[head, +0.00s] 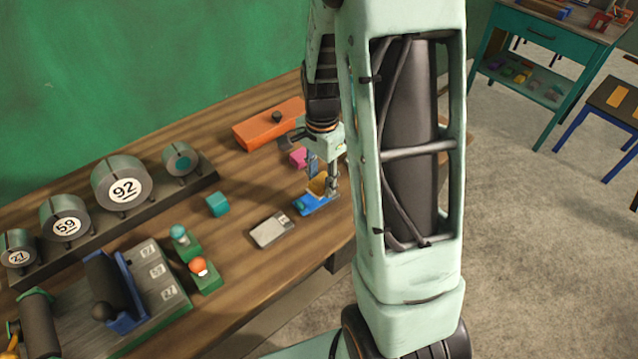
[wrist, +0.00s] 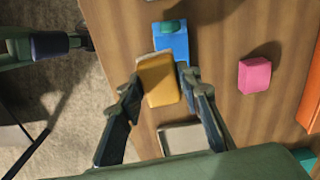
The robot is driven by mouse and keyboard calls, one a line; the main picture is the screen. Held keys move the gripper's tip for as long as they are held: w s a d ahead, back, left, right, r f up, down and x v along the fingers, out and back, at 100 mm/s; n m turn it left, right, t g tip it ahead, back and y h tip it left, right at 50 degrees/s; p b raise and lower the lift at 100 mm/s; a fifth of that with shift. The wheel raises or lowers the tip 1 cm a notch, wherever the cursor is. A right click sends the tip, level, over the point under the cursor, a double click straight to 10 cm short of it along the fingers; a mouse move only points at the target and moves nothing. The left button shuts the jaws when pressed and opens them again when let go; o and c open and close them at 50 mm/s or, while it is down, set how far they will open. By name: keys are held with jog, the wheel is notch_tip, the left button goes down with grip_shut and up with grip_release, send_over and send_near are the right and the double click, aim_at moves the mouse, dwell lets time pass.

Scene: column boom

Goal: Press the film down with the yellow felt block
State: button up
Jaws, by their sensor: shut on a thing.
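My gripper (wrist: 161,84) is shut on the yellow felt block (wrist: 158,80), one finger on each side of it in the wrist view. In the head view the yellow block shows small and partly hidden at my gripper (head: 323,186). A blue piece (wrist: 172,42) with a teal part lies just beyond the yellow block; in the head view it is below the gripper. I cannot tell whether the block touches it. A grey plate with a pale top (head: 271,230) lies on the bench to the left; I cannot make out a film on it.
A pink block (wrist: 255,75) lies right of the gripper in the wrist view. On the wooden bench (head: 245,180) are an orange box (head: 270,124), a teal cube (head: 217,204), two knobbed green blocks and a rack of numbered rolls (head: 122,184). The bench's front edge is close.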

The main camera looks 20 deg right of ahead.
jog(key=shift+r+p, duration=0.55)
jog(key=shift+r, duration=0.55)
